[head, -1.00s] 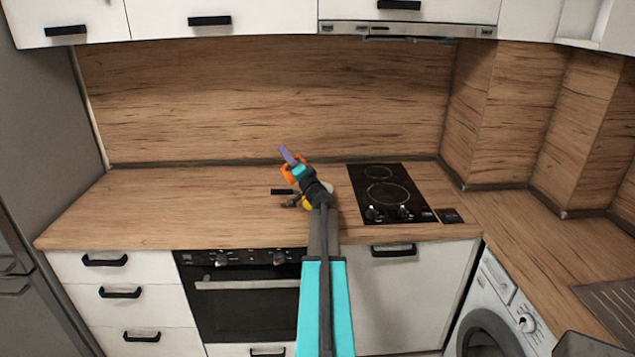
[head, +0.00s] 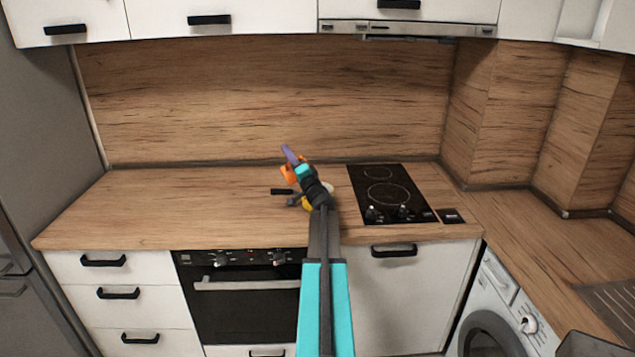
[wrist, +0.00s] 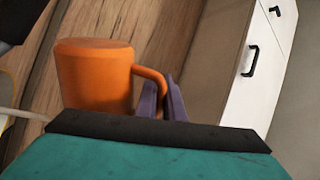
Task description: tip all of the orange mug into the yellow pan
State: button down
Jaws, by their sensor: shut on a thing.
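The orange mug (head: 287,174) is held above the counter by my gripper (head: 289,153), left of the hob. In the wrist view the purple fingers of my gripper (wrist: 175,101) are shut on the handle of the mug (wrist: 95,80). The mug's closed flat end faces the top of that picture; its opening and any contents are hidden. A small yellow part, seemingly the yellow pan (head: 306,205), shows beside my wrist in the head view. My arm hides most of it. A yellow edge also shows at the far left of the wrist view.
A black bar (head: 281,191), possibly a handle, shows left of my wrist. A pale round thing (head: 328,188) is partly hidden behind my arm. The black hob (head: 388,190) is to the right. The wooden counter (head: 170,205) is clear at left; the splashback (head: 265,100) rises behind.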

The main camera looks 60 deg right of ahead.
jog(key=shift+s+d+m+b, duration=0.2)
jog(key=shift+d+m+b, duration=0.1)
jog(key=shift+m+b, duration=0.25)
jog(key=shift+r+p, duration=0.1)
jog(key=shift+p, duration=0.2)
jog(key=shift+s+d+m+h, duration=0.15)
jog(key=shift+d+m+h, duration=0.1)
jog(key=shift+h, duration=0.15)
jog(key=shift+s+d+r+m+h+p, duration=0.25)
jog(key=shift+s+d+m+p, duration=0.25)
jog(key=shift+p, duration=0.5)
jog(key=shift+s+d+r+m+h+p, duration=0.2)
jog(key=shift+d+m+p, duration=0.35)
jog(key=shift+p, duration=0.4)
jog(key=shift+s+d+r+m+g+h+p, duration=0.35)
jog(key=shift+d+m+h+p, duration=0.2)
jog(key=shift+m+p, duration=0.6)
jog(key=shift+s+d+r+m+g+h+p, duration=0.2)
jog(key=shift+s+d+m+g+h+p, duration=0.25)
jog(key=shift+m+p, duration=0.65)
